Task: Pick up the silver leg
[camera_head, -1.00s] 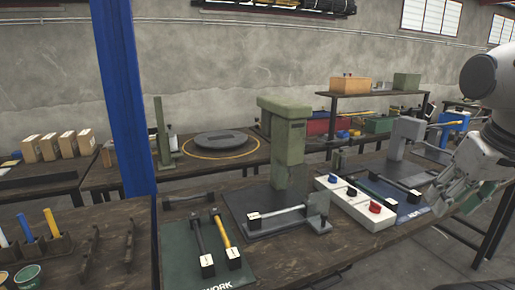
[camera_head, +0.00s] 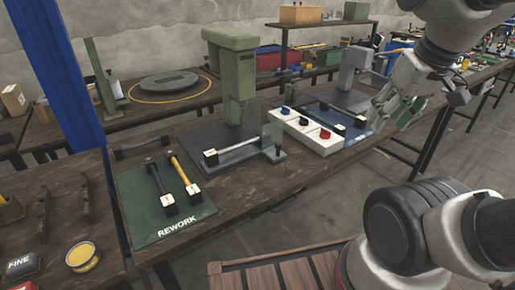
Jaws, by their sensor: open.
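The silver leg (camera_head: 237,148) is a thin silver rod with a white-topped black block at its left end. It lies flat on the dark base plate of the green press (camera_head: 234,70), left of the white button box. My gripper (camera_head: 392,112) is open and empty at the upper right, above the right part of the bench. It is well to the right of the silver leg and apart from it. The gripper partly covers the blue mat (camera_head: 352,139) behind it.
The green REWORK mat (camera_head: 150,222) holds a black leg (camera_head: 158,187) and a yellow leg (camera_head: 183,174). A white button box (camera_head: 306,132) stands beside the green press. A grey press (camera_head: 352,72) is farther right. A wooden slatted surface (camera_head: 285,273) lies in front of the bench.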

